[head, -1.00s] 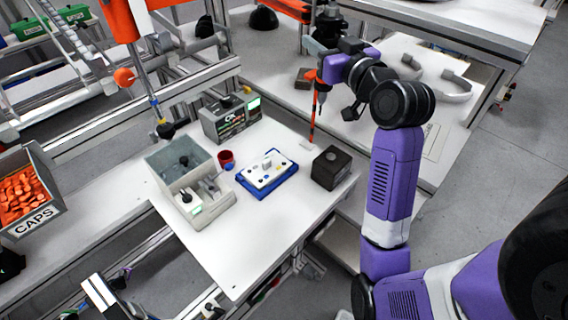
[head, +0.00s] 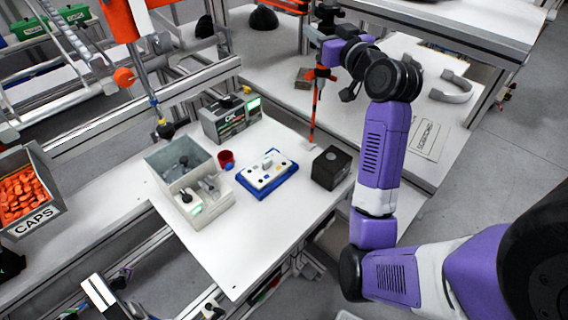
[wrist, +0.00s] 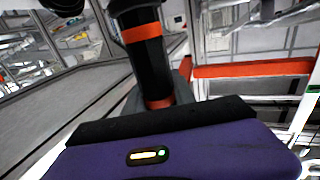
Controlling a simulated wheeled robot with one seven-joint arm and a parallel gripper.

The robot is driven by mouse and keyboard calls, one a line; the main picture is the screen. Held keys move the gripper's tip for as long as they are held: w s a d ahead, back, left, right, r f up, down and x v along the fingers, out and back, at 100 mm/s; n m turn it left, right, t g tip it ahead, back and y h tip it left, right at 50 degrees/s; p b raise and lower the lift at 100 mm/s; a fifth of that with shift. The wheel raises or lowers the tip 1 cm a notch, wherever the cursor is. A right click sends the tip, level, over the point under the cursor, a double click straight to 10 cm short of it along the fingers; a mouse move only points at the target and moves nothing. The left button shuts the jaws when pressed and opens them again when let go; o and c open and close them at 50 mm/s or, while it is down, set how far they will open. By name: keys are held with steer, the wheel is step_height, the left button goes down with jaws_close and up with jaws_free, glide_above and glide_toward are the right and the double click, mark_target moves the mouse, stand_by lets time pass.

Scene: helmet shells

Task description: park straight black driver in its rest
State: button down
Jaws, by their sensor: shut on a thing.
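The straight black driver (wrist: 147,60), a dark cylinder with orange bands, shows close up in the wrist view. It rises behind the dark pad of my purple gripper, and its lower part is hidden. In the head view my gripper (head: 324,72) is shut on it, over the back of the white table. The driver is small there and hard to separate from a slim upright red-and-black post (head: 315,108) with a pale foot on the table. Small red pieces show at the top of the post. I cannot tell whether the driver touches it or is seated.
A black block (head: 331,168), a blue-and-white tray (head: 267,173), a red cup (head: 226,159) and a grey bin (head: 160,172) stand on the white table. The table's front is clear.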

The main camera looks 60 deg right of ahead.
stand_by(0.3)
steer(key=c, duration=1)
jaws_free()
steer(key=shift+o, duration=0.2)
steer(key=o, duration=0.8)
steer(key=shift+c, duration=0.2)
